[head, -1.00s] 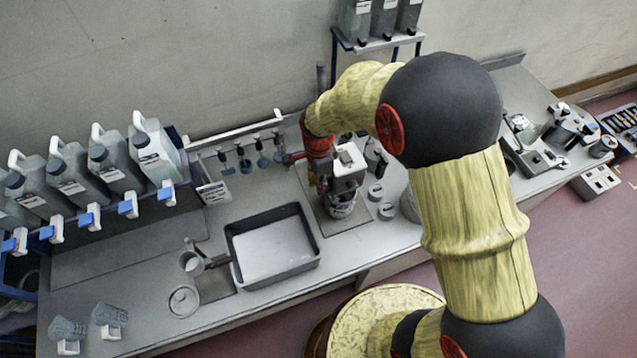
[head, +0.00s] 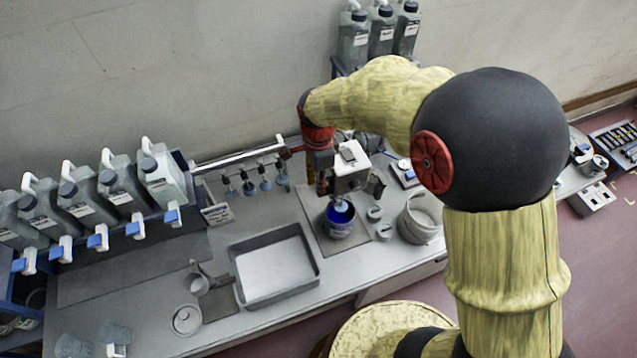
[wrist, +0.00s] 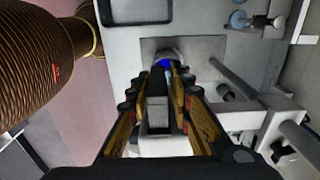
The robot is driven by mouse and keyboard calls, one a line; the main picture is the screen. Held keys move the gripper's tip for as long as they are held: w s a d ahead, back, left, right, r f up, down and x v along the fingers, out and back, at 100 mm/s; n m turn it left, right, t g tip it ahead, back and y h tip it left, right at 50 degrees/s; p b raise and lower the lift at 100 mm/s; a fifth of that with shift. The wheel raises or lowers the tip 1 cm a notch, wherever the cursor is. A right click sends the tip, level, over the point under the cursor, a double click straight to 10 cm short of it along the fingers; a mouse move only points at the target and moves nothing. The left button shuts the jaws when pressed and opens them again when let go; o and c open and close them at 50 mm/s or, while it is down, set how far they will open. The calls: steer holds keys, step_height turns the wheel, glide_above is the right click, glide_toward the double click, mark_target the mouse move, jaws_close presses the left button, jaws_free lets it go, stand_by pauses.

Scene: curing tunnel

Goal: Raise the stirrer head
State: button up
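The stirrer head (head: 350,172), a pale grey box with a dark spot on top, hangs above the blue pot (head: 337,222) on the bench. A light blue stirring disc (head: 340,206) under the head shows at the pot's mouth. My gripper (head: 323,182) is at the head's left side in the head view. In the wrist view, the fingers of my gripper (wrist: 159,80) lie along both sides of the grey head (wrist: 156,112) and appear closed on it. The pot's blue inside (wrist: 164,63) shows beyond the fingertips. The exact contact is partly hidden.
A grey tray (head: 318,268) stands left of the pot. Two small lidded jars and a white bucket (head: 420,218) stand to its right. Stirring discs hang from a rail (head: 240,159) behind. Several jugs (head: 163,178) stand at left. A grey post (wrist: 235,78) is beside my gripper.

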steer(key=o, duration=0.4)
steer(key=shift+c, duration=0.2)
steer(key=shift+s, duration=0.1)
step_height(320, 180, up, 12)
steer(key=shift+f, duration=0.1)
stand_by(0.7)
